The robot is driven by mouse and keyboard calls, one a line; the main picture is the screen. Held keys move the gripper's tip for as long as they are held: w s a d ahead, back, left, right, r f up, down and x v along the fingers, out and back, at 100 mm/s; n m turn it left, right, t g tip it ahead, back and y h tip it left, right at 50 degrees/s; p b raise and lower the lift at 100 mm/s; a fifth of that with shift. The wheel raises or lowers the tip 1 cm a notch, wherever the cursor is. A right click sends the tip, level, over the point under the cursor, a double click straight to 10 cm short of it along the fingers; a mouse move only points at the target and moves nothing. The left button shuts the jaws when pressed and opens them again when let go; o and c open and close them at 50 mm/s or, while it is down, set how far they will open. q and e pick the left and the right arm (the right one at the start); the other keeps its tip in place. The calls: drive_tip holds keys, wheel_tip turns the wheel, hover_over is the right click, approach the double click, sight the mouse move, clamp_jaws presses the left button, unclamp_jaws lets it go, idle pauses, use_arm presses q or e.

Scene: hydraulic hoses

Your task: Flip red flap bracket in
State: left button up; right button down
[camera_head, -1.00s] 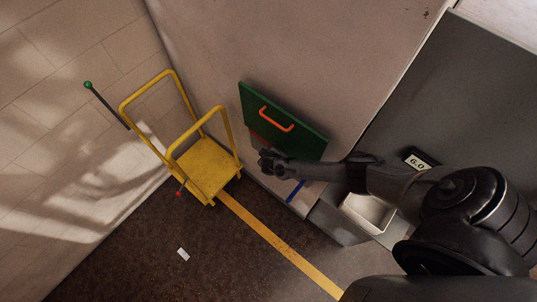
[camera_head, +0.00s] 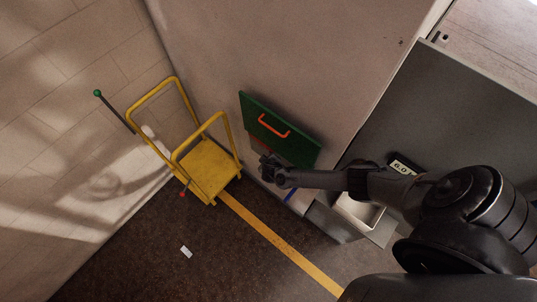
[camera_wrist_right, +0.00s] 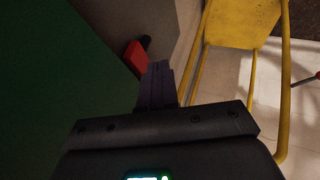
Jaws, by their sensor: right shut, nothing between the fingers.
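A red piece with a dark end, likely the flap bracket (camera_wrist_right: 135,57), shows in the right wrist view just beyond and left of my fingertips. It lies beside the edge of a green flap (camera_head: 302,148), which fills the left of that view. In the head view the flap stands tilted out from the pale wall, with an orange handle (camera_head: 273,125) on its face. My right gripper (camera_head: 265,165) is just below the flap's lower left edge. Its fingers (camera_wrist_right: 157,85) are shut and empty. Contact with the red piece cannot be told. My left gripper is out of view.
A yellow cart (camera_head: 208,168) stands close left of my right gripper, its frame also at the right of the wrist view. A grey cabinet (camera_head: 440,105) and a pale bin (camera_head: 358,210) are at the right. The dark floor (camera_head: 130,240) is mostly open.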

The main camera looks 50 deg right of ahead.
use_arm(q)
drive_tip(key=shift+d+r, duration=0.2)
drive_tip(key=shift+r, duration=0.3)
use_arm(e)
drive_tip(key=v, duration=0.2)
drive_tip(key=shift+s+r, duration=0.2)
drive_tip(key=shift+r, duration=0.05)
